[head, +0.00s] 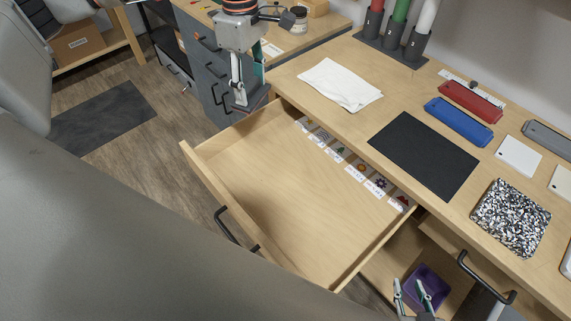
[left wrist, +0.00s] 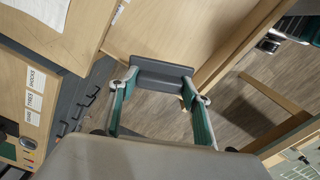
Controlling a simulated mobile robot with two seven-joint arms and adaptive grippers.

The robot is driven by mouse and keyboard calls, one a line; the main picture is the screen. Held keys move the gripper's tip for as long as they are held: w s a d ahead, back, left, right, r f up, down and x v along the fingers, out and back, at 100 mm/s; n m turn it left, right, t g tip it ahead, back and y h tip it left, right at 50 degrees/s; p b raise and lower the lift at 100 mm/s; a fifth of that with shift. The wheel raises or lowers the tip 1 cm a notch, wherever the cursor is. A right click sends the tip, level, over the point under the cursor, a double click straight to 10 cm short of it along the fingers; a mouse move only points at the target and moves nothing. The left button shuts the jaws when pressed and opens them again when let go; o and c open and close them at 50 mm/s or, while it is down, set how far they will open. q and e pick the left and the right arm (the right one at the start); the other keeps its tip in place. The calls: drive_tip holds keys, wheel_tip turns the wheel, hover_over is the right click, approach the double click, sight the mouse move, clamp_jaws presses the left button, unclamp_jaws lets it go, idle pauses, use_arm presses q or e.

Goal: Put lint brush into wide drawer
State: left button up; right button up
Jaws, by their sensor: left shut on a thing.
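The wide drawer (head: 290,195) is pulled out of the workbench, its light wooden floor mostly bare. My left gripper (head: 241,98) is just beyond the drawer's far left side, pointing down. It is shut on a grey block-like thing that seems to be the lint brush; the brush shows between the fingers in the left wrist view (left wrist: 160,74). In the head view the brush is small and partly hidden by the fingers. My right gripper (head: 412,294) is at the bottom edge with its fingers apart, with nothing seen between them.
The benchtop holds a white cloth (head: 340,84), a black mat (head: 423,155), red and blue bars, and a speckled block (head: 511,217). A purple bin (head: 428,287) sits below, near my right gripper. A grey drawer cabinet stands beyond my left gripper.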

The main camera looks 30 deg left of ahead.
use_arm(q)
wheel_tip(320, 180, down, 14)
drive_tip(key=shift+f+b, duration=0.25)
drive_tip(key=shift+b, duration=0.4)
wheel_tip(320, 180, down, 5)
drive_tip(key=shift+f, duration=0.15)
drive_tip(key=shift+f, duration=0.1)
drive_tip(key=o, duration=1.1)
drive_tip(key=shift+o, duration=0.2)
